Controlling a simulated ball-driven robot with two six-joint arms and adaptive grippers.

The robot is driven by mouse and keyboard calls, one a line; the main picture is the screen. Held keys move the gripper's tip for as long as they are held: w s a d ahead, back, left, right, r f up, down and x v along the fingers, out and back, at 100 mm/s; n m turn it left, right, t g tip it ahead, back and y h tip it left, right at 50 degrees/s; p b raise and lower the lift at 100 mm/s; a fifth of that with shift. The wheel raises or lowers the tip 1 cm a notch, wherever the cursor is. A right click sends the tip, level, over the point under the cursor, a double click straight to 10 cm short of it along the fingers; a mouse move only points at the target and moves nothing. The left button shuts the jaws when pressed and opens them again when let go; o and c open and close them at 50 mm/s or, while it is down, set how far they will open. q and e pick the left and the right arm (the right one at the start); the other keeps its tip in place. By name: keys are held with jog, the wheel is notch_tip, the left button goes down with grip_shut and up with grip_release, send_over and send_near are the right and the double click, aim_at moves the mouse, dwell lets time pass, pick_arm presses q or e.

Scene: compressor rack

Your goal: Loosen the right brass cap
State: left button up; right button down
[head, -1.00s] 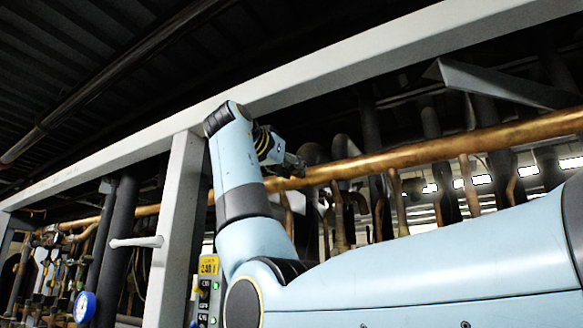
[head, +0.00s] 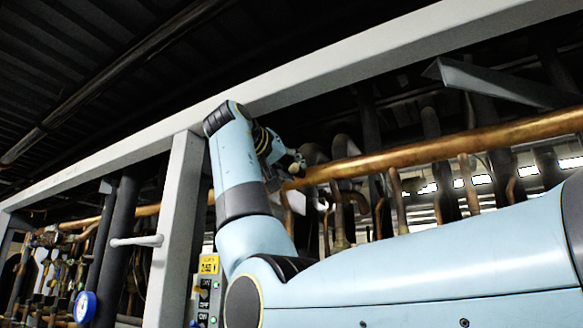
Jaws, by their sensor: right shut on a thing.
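My right gripper (head: 288,165) is small and partly hidden behind my own wrist. It is beside the long copper pipe (head: 400,156), at the pipe's near left stretch. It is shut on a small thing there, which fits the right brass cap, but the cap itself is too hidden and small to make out. My left gripper is not in view.
A pale grey frame post (head: 174,235) and a sloping top beam (head: 330,75) stand close to my wrist. A control box with a yellow label (head: 209,265) and a blue gauge (head: 85,307) are low at left. Several thin copper pipes hang below the long pipe.

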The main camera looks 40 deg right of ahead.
jog(key=shift+r+n, duration=0.1)
jog(key=shift+n, duration=0.3)
jog(key=c, duration=1)
grip_release()
jog(key=v, duration=1.2)
